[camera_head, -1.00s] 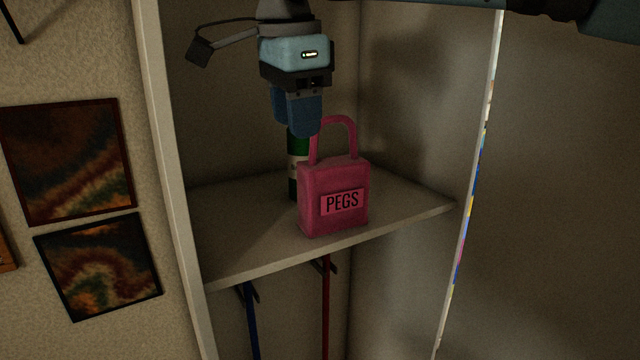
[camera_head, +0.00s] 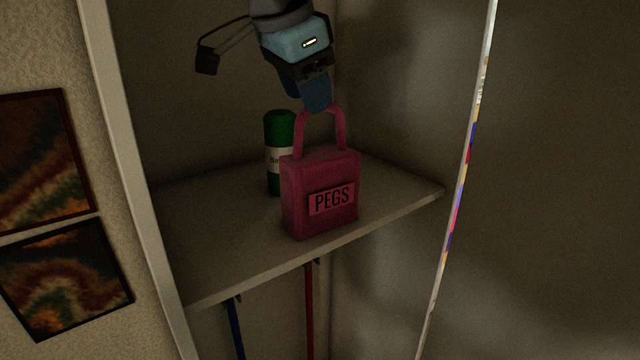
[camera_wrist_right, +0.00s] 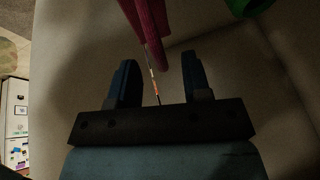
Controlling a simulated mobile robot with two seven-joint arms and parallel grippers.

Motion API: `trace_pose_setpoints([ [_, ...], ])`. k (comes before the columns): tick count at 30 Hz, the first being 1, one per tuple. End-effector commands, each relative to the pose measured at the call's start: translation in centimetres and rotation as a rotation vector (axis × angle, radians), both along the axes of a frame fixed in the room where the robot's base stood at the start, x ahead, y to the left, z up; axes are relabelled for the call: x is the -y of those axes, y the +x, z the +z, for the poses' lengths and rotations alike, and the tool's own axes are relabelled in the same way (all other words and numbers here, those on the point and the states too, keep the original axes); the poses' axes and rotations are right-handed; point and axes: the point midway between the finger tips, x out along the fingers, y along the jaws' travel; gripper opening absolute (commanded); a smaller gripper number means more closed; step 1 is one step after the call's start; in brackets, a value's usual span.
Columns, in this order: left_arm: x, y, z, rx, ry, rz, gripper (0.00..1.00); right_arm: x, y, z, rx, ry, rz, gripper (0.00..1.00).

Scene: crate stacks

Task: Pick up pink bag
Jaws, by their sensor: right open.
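The pink bag (camera_head: 320,195), labelled PEGS, stands upright on a shelf (camera_head: 225,245) in a cupboard, its looped handle (camera_head: 340,128) pointing up. My right gripper (camera_head: 318,106) is just above the top of the handle and tilted in the head view. In the right wrist view the gripper (camera_wrist_right: 155,75) is open, with its two fingers apart. I cannot tell whether a finger touches the handle. My left gripper is not in view.
A green cylinder with a pale label (camera_head: 279,140) stands on the shelf just behind and left of the bag. Cupboard walls close in on both sides. A blue pole (camera_head: 235,328) and a red pole (camera_head: 309,310) are below the shelf. Framed pictures (camera_head: 65,280) hang at left.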

Motion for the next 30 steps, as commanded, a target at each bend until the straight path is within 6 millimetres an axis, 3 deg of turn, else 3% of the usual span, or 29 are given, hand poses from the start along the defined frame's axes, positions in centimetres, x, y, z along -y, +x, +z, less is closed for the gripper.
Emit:
trace_pose_setpoints([
  [12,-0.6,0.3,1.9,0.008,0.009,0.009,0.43,1.4,1.9,-4.3,-0.001,0.001,-0.001,0.44],
  [20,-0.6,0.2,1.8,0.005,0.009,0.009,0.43,1.5,2.0,-4.7,0.0,0.001,-0.001,0.44],
  [26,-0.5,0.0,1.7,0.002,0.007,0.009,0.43,1.5,2.0,-4.7,0.0,0.001,-0.001,0.01],
  [30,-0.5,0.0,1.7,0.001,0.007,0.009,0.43,1.5,2.0,-4.7,0.001,0.002,0.0,0.0],
])
